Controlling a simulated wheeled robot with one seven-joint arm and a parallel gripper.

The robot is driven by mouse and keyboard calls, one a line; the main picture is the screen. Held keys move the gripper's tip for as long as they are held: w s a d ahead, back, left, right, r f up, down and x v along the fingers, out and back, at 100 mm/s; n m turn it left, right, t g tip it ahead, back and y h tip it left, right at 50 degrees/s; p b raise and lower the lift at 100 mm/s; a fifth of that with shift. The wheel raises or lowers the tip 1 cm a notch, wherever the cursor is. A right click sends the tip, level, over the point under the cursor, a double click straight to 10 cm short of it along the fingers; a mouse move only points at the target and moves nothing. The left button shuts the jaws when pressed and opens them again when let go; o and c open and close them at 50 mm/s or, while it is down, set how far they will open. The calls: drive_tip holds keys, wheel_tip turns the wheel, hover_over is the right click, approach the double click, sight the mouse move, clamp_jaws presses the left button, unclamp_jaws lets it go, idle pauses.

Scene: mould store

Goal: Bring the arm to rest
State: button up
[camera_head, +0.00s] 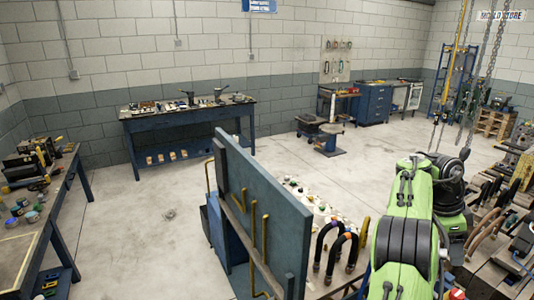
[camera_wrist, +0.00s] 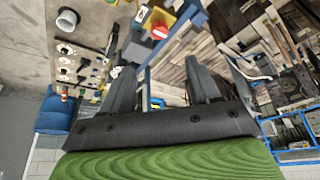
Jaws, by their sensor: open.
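My arm (camera_head: 405,215), green with dark joints, is raised at the right of the head view, close to the camera. My gripper (camera_wrist: 160,68) shows in the wrist view with its two dark grey fingers apart and nothing between them. Beyond the fingers are wooden boards, a yellow box with a red button (camera_wrist: 160,30) and small parts. The fingers seem clear of these, though the exact distance cannot be told. I cannot make out the gripper in the head view.
A blue upright panel (camera_head: 265,205) with yellow rails stands left of my arm, with curved black hoses (camera_head: 335,250) between. Chains (camera_head: 480,70) hang at the right. A blue workbench (camera_head: 190,125) stands at the back wall. The floor at left centre is open.

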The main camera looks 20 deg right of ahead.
drive_tip(key=a+r+n+t+b, duration=0.25)
drive_tip(key=a+n, duration=0.45)
drive_tip(key=a, duration=0.5)
drive_tip(key=a+r+n+t+b, duration=0.1)
drive_tip(key=a+r+n+t, duration=0.15)
drive_tip(key=a+n, duration=0.7)
drive_tip(key=s+a+f+n+t+y, duration=0.1)
drive_tip(key=s+a+f+n, duration=0.2)
drive_tip(key=a, duration=0.4)
drive_tip(key=s+a+f+n+t+y+b, duration=0.1)
drive_tip(key=s+a+f+n, duration=0.2)
drive_tip(key=a, duration=0.4)
drive_tip(key=s+a+f+n+t+y, duration=0.1)
drive_tip(key=s+a+f+n, duration=0.2)
drive_tip(key=a, duration=0.4)
drive_tip(key=shift+s+f+y+b, duration=0.2)
drive_tip(key=shift+s+y+b, duration=0.15)
drive_tip(key=shift+s, duration=0.2)
drive_tip(key=shift+s, duration=0.1)
